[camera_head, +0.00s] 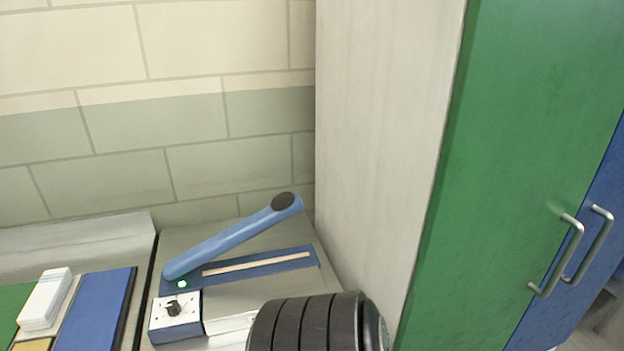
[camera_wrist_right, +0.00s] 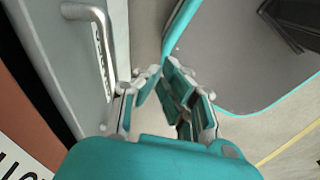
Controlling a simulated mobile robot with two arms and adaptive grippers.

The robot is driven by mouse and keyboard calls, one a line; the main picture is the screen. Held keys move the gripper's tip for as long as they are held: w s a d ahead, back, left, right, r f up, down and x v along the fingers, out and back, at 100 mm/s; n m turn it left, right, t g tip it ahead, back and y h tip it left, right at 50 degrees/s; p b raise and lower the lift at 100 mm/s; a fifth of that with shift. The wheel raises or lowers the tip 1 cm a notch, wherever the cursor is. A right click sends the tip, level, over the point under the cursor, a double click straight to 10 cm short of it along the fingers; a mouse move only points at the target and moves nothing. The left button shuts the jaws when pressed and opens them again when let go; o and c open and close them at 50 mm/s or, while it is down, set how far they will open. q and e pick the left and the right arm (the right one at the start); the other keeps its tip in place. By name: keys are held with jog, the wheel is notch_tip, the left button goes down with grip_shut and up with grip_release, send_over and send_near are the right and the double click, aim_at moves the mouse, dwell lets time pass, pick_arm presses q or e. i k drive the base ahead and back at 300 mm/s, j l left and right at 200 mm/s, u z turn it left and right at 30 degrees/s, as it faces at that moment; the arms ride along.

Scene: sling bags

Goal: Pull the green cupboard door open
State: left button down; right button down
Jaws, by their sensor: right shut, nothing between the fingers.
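The green cupboard door (camera_head: 510,140) fills the right of the head view and looks closed. Its silver bar handle (camera_head: 562,258) is near its right edge. A blue door (camera_head: 590,235) with a matching handle (camera_head: 598,232) is beside it. My right gripper (camera_wrist_right: 161,72) shows only in the right wrist view, with its teal-padded fingers shut and empty. A silver handle (camera_wrist_right: 100,35) on a grey surface is to the upper left of the fingers, apart from them. My left gripper is not in view.
A grey counter (camera_head: 230,255) left of the cupboard bears a blue lever device (camera_head: 235,235) and a small box with a knob (camera_head: 175,305). A teal-rimmed grey panel (camera_wrist_right: 240,60) is right of the fingers in the wrist view. A brick wall stands behind.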

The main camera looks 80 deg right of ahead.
aim_at(537, 105)
jog(key=k+z, duration=0.1)
jog(key=z, duration=3.6)
jog(key=i+l+u, duration=0.2)
